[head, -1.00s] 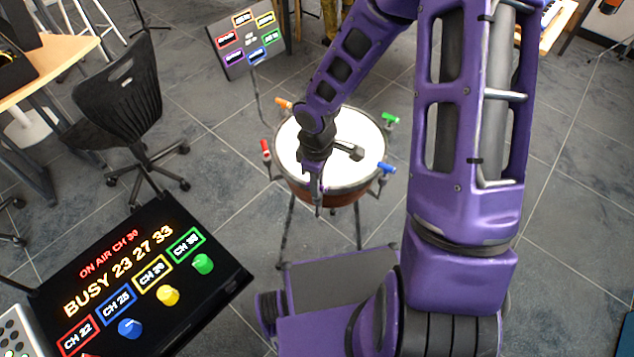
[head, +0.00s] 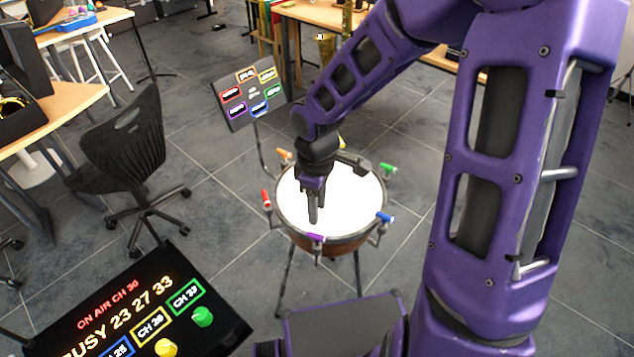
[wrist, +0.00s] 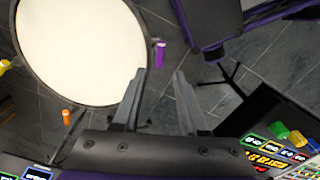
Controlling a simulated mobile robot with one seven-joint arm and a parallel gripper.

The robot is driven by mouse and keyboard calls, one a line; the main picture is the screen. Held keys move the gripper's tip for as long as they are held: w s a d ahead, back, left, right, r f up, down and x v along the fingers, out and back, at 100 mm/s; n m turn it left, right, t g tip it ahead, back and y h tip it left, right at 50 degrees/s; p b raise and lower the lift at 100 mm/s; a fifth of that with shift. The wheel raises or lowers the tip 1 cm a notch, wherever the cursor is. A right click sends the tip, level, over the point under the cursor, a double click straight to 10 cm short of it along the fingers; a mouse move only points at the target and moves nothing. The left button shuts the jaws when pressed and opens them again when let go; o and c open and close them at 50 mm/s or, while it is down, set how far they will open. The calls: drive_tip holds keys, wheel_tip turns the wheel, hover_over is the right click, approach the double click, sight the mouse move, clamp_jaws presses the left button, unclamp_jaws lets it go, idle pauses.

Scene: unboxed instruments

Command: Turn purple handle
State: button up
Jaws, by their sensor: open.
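The purple handle (head: 316,237) is a small bar on the near rim of a round drum with a white head (head: 352,213). The handle also shows in the wrist view (wrist: 160,54), just beyond the fingertips. My gripper (head: 315,217) points down in front of the drum head, close behind the handle in the head view. Its two fingers stand apart in the wrist view (wrist: 161,75), with nothing between them. The handle looks apart from the fingers; the exact gap is hard to tell.
Other coloured handles sit around the rim: red (head: 266,199), orange (head: 284,155), green (head: 388,170) and blue (head: 385,217). A colour sign (head: 250,93) stands behind the drum. A black panel with knobs (head: 130,315) is at front left. A black chair (head: 125,140) stands left.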

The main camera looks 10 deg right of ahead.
wheel_tip(320, 180, up, 7)
hover_over(317, 235)
drive_tip(key=shift+f, duration=0.15)
wheel_tip(317, 235, down, 17)
drive_tip(key=n+b, duration=0.2)
drive_tip(key=b, duration=0.1)
drive_tip(key=shift+f+b, duration=0.2)
drive_tip(key=shift+b, duration=0.2)
drive_tip(key=shift+c, duration=0.2)
clamp_jaws()
idle(0.4)
